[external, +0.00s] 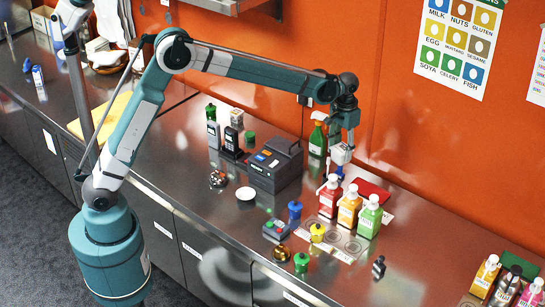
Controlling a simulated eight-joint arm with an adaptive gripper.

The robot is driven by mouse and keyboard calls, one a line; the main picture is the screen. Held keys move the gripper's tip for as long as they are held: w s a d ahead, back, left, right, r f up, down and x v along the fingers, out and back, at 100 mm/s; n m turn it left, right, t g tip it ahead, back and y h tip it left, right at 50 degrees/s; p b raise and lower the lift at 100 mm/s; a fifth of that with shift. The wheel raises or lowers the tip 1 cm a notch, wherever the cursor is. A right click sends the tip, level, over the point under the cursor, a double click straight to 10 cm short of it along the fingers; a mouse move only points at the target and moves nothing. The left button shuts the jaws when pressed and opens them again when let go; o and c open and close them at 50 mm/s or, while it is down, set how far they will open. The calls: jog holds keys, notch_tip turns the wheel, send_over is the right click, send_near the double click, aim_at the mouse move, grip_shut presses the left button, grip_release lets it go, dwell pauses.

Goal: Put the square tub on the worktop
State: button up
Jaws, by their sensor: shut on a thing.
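My gripper (343,143) hangs from the outstretched arm, pointing down above the back part of the metal worktop (205,172). It is shut on a small pale grey, boxy thing that looks like the square tub (341,155). The tub appears held above the worktop, behind the red-and-white bottle (329,196). Its details are too small to make out, and the gap beneath it is hard to judge.
A green spray bottle (317,140) stands left of my gripper, and a red flat item (371,190) lies to the right. Orange (349,206) and green (369,217) bottles stand in front. A dark till (275,166) is at left.

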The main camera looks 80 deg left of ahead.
jog(key=s+d+m, duration=0.2)
jog(key=d+m, duration=0.4)
jog(key=d, duration=4)
notch_tip(320, 180, down, 11)
jog(key=shift+a, duration=0.4)
jog(key=shift+w+f, duration=0.1)
jog(key=shift+f, duration=3)
jog(key=shift+f, duration=1.9)
jog(key=shift+f, duration=0.15)
